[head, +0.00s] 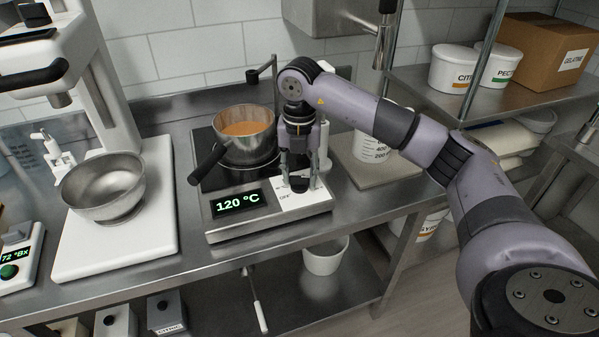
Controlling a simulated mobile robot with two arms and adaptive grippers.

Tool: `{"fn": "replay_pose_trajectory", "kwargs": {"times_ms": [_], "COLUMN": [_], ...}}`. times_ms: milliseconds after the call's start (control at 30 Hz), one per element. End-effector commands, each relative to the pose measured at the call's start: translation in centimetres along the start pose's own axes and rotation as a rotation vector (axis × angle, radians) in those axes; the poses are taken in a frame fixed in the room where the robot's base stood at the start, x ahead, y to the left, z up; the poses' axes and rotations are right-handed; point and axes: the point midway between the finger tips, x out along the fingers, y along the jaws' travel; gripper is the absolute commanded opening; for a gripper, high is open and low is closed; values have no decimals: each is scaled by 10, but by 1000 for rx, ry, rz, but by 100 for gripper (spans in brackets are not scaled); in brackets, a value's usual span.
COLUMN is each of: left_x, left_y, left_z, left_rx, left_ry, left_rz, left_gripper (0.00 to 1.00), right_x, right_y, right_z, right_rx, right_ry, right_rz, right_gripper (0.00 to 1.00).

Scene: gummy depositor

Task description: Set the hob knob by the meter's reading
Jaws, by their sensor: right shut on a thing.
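The hob (228,226) stands on the steel counter, with a pot (246,150) of orange-brown liquid on top. Its front display (238,203) reads 120 °C in green. Right of the display is a white dial panel (312,199) with an OFF mark. My right gripper (299,183) points down over this panel, shut on the hob knob, which it mostly hides; the knob's pointer cannot be read. A meter (14,262) at the left edge shows 72 °Bx and a green button. My left gripper is not in view.
The pot's black handle (207,164) sticks out toward the front left. A steel bowl (104,187) sits on a white machine base at left. White tubs (453,68) and a carton (541,50) fill the right shelf.

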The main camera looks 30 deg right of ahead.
Motion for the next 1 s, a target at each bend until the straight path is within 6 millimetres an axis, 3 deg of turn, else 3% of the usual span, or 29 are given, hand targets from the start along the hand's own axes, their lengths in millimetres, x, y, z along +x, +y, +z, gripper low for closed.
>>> {"fn": "replay_pose_trajectory", "kwargs": {"times_ms": [100, 133, 400, 767, 867, 1000], "left_x": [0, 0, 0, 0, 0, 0], "left_y": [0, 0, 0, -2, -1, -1], "left_z": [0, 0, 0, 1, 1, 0], "left_rx": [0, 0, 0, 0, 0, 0], "left_ry": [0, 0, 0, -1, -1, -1], "left_rz": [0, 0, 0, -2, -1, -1], "left_gripper": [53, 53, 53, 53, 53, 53], "right_x": [-2, -2, -1, -2, -12, -38], "right_y": [0, 0, 0, 0, 1, 1], "right_z": [2, 2, 1, 0, 1, 1], "right_rx": [4, 4, 2, 0, 0, 0], "right_ry": [-5, -5, -2, -1, -3, -5], "right_rz": [4, 4, 2, 1, 3, 5], "right_gripper": [10, 39, 57, 58, 58, 58]}}
